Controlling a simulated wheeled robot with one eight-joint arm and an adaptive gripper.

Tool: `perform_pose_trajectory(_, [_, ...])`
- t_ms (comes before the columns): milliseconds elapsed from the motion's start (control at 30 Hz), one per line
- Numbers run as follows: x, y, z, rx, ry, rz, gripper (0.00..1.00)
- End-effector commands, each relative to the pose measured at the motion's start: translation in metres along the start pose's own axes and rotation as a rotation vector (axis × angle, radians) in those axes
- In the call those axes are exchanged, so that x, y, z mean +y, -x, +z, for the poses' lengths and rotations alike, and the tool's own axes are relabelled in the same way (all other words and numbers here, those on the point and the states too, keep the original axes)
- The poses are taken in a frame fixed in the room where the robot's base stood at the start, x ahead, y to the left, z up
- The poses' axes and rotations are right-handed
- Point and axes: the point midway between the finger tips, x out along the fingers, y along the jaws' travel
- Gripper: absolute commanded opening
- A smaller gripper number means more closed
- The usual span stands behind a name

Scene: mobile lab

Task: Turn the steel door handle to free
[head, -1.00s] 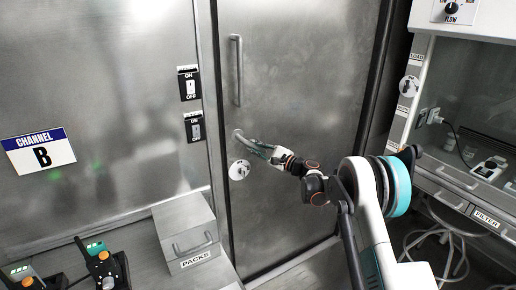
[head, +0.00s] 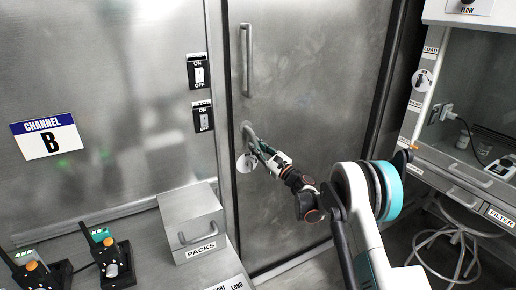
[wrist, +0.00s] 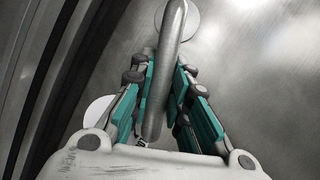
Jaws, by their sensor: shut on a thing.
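The steel door handle (head: 249,134) is a lever on the left side of the steel door (head: 310,100). It slopes down and to the right from its mount. My gripper (head: 262,152) is shut on the lever. In the wrist view the lever (wrist: 171,55) runs from its round mount down between the teal fingers of my gripper (wrist: 165,90). A round white plate (head: 247,162) with a dark mark sits just below the handle, partly behind my gripper. The door looks closed in its frame.
A vertical pull bar (head: 246,60) is on the door above the handle. Two switches (head: 203,116) are on the wall at left. A PACKS box (head: 196,222) stands on the bench at lower left. A hood cabinet (head: 470,130) and a stool (head: 455,240) are at right.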

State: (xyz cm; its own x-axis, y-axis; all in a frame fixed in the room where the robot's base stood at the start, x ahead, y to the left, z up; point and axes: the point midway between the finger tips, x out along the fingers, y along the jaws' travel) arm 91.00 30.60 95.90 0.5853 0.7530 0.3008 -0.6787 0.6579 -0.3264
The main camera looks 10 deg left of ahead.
Motion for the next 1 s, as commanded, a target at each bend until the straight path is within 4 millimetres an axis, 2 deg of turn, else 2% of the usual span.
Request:
perform_pose_trajectory(367, [0.002,0.001,-0.001,-0.002,-0.006,0.001,0.0])
perform_pose_trajectory(400, [0.002,0.001,-0.001,-0.002,-0.006,0.001,0.21])
perform_pose_trajectory(467, [0.002,0.001,-0.001,-0.002,-0.006,0.001,0.34])
perform_pose_trajectory(500, [0.002,0.001,-0.001,-0.002,-0.005,0.001,0.37])
perform_pose_trajectory(833, [0.001,0.001,0.0,-0.001,-0.005,-0.001,0.37])
perform_pose_trajectory(1000, [0.0,0.018,-0.001,-0.001,-0.005,-0.003,0.37])
